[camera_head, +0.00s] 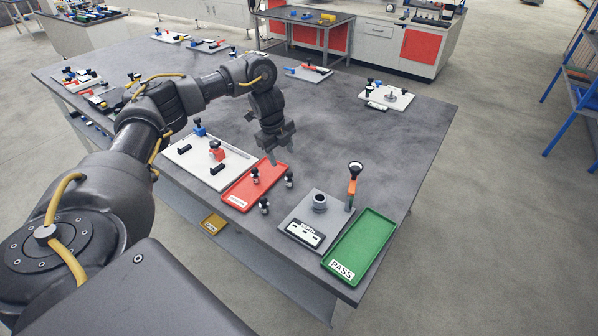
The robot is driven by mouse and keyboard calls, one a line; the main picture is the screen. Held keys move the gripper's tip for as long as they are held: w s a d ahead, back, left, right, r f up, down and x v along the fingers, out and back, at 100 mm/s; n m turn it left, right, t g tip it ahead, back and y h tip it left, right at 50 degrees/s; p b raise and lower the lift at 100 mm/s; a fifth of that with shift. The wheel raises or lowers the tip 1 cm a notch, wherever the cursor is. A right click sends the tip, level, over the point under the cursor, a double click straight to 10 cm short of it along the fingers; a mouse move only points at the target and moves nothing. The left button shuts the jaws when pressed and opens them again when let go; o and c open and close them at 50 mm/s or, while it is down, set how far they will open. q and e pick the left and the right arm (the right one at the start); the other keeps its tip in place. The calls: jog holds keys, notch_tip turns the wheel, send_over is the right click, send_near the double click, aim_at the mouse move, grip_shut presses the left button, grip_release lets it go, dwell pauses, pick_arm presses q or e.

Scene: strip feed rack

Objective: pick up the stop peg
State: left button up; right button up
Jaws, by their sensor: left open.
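Several small pegs with black knobs and pale metal parts stand near the red tray (236,196). One peg (255,176) appears inside the tray, another peg (289,180) is at its right, and a third peg (264,206) is near its front right corner. I cannot tell which one is the stop peg. My left gripper (279,157) is open and points down, above and behind these pegs, near the tray's far end. Nothing shows between its fingers. My right gripper is not in view.
A white board (187,167) with blue and red blocks lies left of the red tray. At right are a grey plate (296,217) with a dark round socket, an upright orange-handled tool (352,186) and a green PASS tray (372,236).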

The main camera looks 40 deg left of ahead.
aim_at(288, 173)
pick_arm(q)
jog(key=f, duration=0.2)
jog(key=w+f+b, duration=0.1)
jog(key=f, duration=0.2)
jog(key=shift+w+f+b, duration=0.1)
jog(key=shift+w+b, duration=0.05)
jog(key=shift+b, duration=0.15)
jog(key=shift+w+f, duration=0.1)
jog(key=shift+f, duration=0.1)
jog(key=shift+d, duration=0.2)
jog(key=f, duration=0.5)
jog(key=shift+w+d+b, duration=0.25)
jog(key=shift+b, duration=0.15)
jog(key=shift+s+r, duration=0.1)
jog(key=shift+r, duration=0.05)
jog(key=shift+c, duration=0.5)
jog(key=c, duration=1)
